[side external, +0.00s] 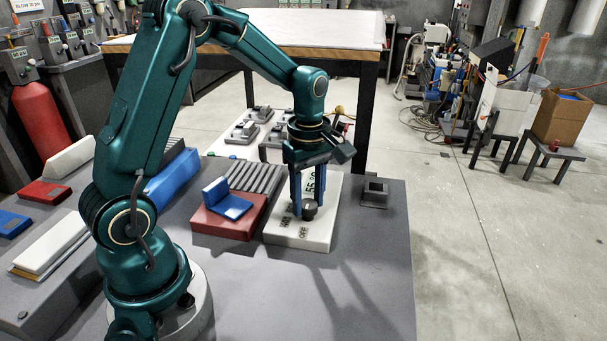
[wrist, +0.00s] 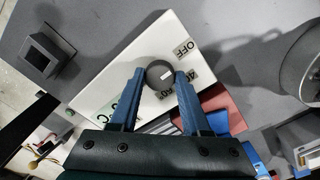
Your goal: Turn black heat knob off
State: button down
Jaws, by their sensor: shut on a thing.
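The black heat knob (side external: 309,209) stands on the sloped top of a white control box (side external: 325,240). My gripper (side external: 303,208) points down, with its blue fingers at the knob. In the wrist view, the fingertips of my gripper (wrist: 160,74) lie on opposite sides of the round knob (wrist: 157,72) and are shut on it. A small pale mark shows on the knob, toward its right side. An OFF label (wrist: 187,47) is at the knob's upper right, and a partly covered number label lies below it. Further lettering is partly hidden by my left finger.
A red block with a blue piece (side external: 225,215) stands left of the box. Grey ribbed bars (side external: 258,177) lie behind the red block. The front right of the grey table (side external: 370,290) is clear.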

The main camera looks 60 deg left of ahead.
aim_at(308, 204)
jog(key=shift+c, duration=1.8)
grip_release()
jog(key=shift+r, duration=2.6)
